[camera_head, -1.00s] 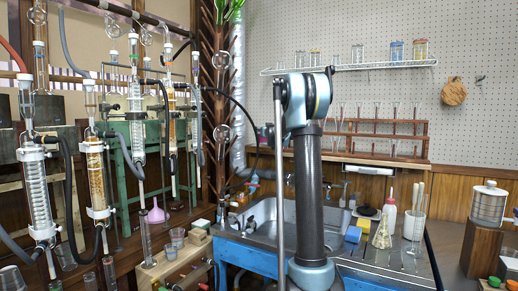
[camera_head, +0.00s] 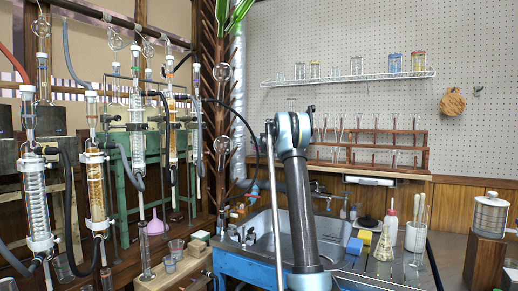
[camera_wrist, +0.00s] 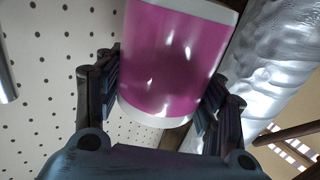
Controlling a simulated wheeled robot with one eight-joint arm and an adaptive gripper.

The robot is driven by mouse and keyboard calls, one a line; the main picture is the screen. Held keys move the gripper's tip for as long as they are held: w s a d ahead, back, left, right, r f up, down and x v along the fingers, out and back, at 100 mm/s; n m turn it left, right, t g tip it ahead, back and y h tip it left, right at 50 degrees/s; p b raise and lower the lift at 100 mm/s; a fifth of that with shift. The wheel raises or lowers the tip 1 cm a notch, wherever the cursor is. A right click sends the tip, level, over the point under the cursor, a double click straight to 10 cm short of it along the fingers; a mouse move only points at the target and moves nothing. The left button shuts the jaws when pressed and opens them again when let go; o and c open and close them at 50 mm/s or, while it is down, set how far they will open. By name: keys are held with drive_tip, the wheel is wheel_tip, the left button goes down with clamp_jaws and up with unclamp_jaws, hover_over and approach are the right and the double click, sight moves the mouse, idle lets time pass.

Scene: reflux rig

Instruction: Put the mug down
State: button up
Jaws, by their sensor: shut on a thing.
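The mug (camera_wrist: 172,60) fills the upper middle of the wrist view. It has a glossy magenta band and a white rim at its near end. My gripper (camera_wrist: 165,90) is shut on it, with one dark ribbed finger pad against each side. In the head view my arm rises in front of the sink, and neither the gripper nor the mug can be made out there.
In the head view a metal sink (camera_head: 262,234) sits in a blue bench. A flask (camera_head: 384,244), a white pot of sticks (camera_head: 416,236) and a bottle (camera_head: 391,220) stand to its right. Glass condensers (camera_head: 37,200) crowd the left. A wire shelf (camera_head: 350,78) with jars hangs above.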

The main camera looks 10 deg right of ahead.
drive_tip(key=shift+w, duration=1.2)
drive_tip(key=shift+w+a+f, duration=0.1)
drive_tip(key=shift+f, duration=1.4)
drive_tip(key=shift+f, duration=0.2)
drive_tip(key=o, duration=1.3)
drive_tip(key=s, duration=1.1)
drive_tip(key=s+d, duration=0.1)
drive_tip(key=s, duration=0.5)
drive_tip(key=shift+s, duration=0.2)
